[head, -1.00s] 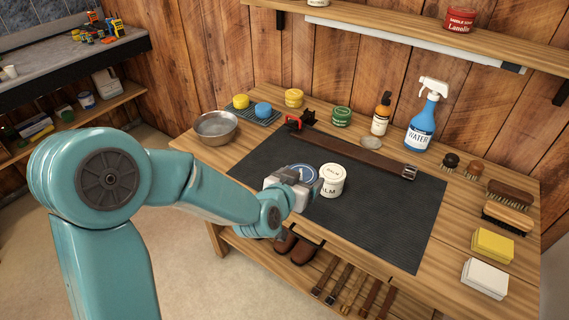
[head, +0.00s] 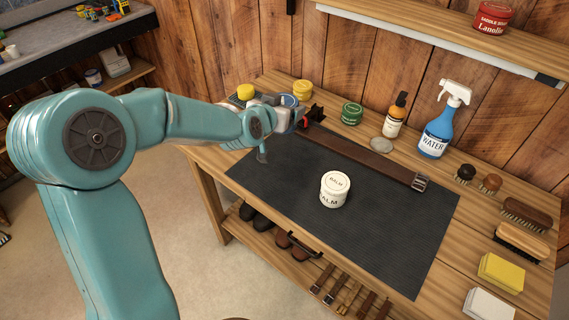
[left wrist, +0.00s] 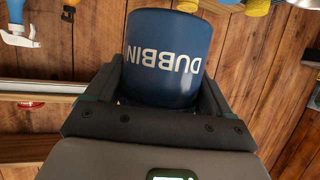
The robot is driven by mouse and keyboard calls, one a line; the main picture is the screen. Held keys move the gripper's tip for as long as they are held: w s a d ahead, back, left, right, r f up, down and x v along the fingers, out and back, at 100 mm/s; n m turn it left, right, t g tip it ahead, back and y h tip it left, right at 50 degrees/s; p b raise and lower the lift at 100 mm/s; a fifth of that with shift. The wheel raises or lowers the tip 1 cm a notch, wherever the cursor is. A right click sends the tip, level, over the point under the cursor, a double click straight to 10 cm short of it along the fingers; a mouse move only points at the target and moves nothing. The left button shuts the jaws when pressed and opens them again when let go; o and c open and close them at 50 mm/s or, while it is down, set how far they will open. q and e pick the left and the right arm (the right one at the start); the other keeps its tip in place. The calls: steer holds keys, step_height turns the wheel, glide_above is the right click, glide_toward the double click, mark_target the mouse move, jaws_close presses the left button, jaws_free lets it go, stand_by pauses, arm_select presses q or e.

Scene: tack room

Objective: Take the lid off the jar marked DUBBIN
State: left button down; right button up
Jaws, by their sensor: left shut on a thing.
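The blue jar marked DUBBIN (left wrist: 167,58) is between the fingers of my left gripper (left wrist: 150,95) in the left wrist view, its lettering upside down there. In the head view my left gripper (head: 293,113) is shut on this jar, over the back left part of the bench. Only the jar's blue top with a pale ring (head: 289,100) shows there; the gripper hides its side. The top appears covered, but it is too small to see a lid seam. My right gripper is not in view.
A white BALM jar (head: 335,190) stands on the dark mat (head: 390,235), with clear mat around it. A belt (head: 360,157) lies along the mat's back edge. Brushes (head: 525,215) are at right.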

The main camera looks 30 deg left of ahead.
arm_select(q)
step_height(320, 180, down, 19)
steer(key=shift+r+p, duration=0.2)
steer(key=shift+p, duration=0.5)
steer(key=shift+s, duration=0.1)
